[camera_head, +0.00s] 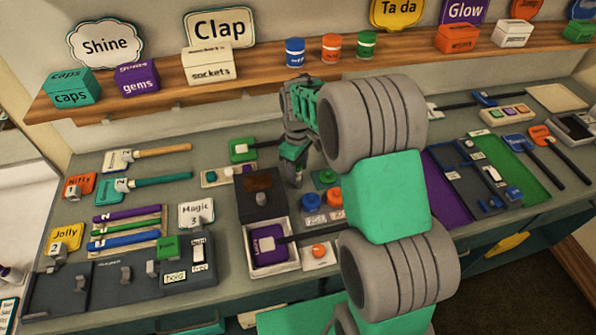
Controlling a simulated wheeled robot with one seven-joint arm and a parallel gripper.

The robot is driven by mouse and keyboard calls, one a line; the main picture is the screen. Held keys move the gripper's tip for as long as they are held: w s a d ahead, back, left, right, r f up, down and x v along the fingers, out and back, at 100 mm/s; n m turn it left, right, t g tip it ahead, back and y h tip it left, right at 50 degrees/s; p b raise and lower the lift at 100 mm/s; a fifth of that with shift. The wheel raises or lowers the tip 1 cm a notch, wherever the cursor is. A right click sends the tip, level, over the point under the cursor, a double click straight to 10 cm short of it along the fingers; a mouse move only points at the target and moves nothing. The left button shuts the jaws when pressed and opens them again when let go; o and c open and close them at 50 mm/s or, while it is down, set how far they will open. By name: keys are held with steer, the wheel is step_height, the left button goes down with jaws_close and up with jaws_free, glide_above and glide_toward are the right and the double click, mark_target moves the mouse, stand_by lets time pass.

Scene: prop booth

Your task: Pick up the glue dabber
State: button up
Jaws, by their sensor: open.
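I cannot make out for sure which thing is the glue dabber. Small handled pieces lie on the grey counter (215,215). My gripper (292,178) is open, low over the middle of the counter, right of a green block (241,150) and a dark box (262,202). My arm hides its fingertips in part and the counter behind.
A wooden shelf (160,98) along the wall holds boxes, signs and small jars. Blue and orange round caps (309,201) stand close below my gripper. Purple and green trays (515,168) and dark-handled paddles (545,160) lie right. A strip of counter at the left middle is bare.

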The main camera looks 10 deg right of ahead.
steer(key=shift+c, duration=0.4)
jaws_close()
